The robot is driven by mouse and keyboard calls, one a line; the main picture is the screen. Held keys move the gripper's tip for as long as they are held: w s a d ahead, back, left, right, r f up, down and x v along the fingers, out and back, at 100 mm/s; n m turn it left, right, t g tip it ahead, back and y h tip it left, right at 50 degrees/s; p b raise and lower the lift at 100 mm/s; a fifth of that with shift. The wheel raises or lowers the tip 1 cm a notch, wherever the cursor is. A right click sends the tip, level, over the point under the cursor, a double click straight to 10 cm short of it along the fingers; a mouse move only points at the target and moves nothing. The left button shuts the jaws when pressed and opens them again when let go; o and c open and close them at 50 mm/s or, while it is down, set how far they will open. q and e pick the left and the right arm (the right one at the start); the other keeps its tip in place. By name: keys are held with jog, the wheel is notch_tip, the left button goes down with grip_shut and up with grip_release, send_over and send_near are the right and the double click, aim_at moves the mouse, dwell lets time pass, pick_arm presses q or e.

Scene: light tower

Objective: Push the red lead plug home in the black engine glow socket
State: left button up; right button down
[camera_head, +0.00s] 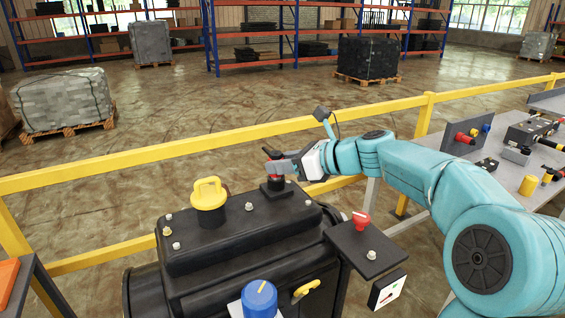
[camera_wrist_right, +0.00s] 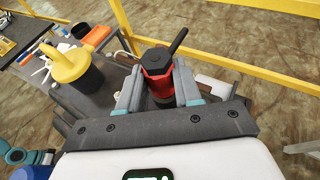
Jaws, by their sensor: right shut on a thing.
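The red lead plug (camera_wrist_right: 158,84), with a black top and a black stub jutting up to one side, sits between both fingers of my right gripper (camera_wrist_right: 157,90) in the right wrist view. In the head view the plug (camera_head: 275,178) shows under the fingers of my right gripper (camera_head: 280,167), which is shut on it. The black engine glow socket (camera_head: 276,188) is directly below, on the far right end of the black engine's top. The plug is upright and in line with the socket; I cannot tell how deep it sits. My left gripper is not in view.
A yellow cap (camera_head: 209,194) and bolts stand on the engine top, left of the socket. A red knob (camera_head: 361,219) sits on a side bracket. A yellow rail (camera_head: 160,151) runs behind. A grey bench (camera_head: 497,178) with tools is at right.

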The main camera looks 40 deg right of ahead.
jog(key=shift+f, duration=0.15)
jog(key=c, duration=0.7)
grip_release()
jog(key=b+v, duration=0.1)
jog(key=v, duration=1.5)
jog(key=shift+s, duration=0.2)
